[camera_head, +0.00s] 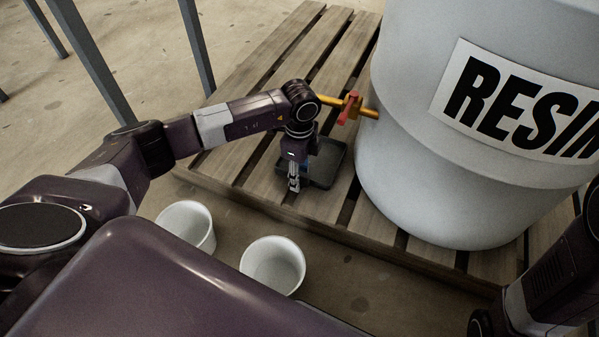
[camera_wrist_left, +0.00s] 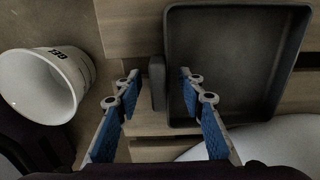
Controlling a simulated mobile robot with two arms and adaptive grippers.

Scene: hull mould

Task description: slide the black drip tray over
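The black drip tray (camera_head: 329,160) is a shallow square tray lying on the wooden pallet under the drum's tap. In the left wrist view the tray (camera_wrist_left: 235,62) fills the upper right, and a short dark tab (camera_wrist_left: 157,83) stands at its left side. My left gripper (camera_head: 294,184) points down at the tray's near left side. In the wrist view the gripper (camera_wrist_left: 160,76) is open, its fingertips on either side of the tab with a visible gap to each. My right arm shows at the lower right of the head view, but its gripper is out of view.
A large grey resin drum (camera_head: 440,190) stands on the pallet (camera_head: 240,135), right of the tray. Its brass tap (camera_head: 366,112) with a red handle (camera_head: 348,106) sticks out above the tray. Two white buckets (camera_head: 187,222) (camera_head: 272,268) stand on the floor before the pallet.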

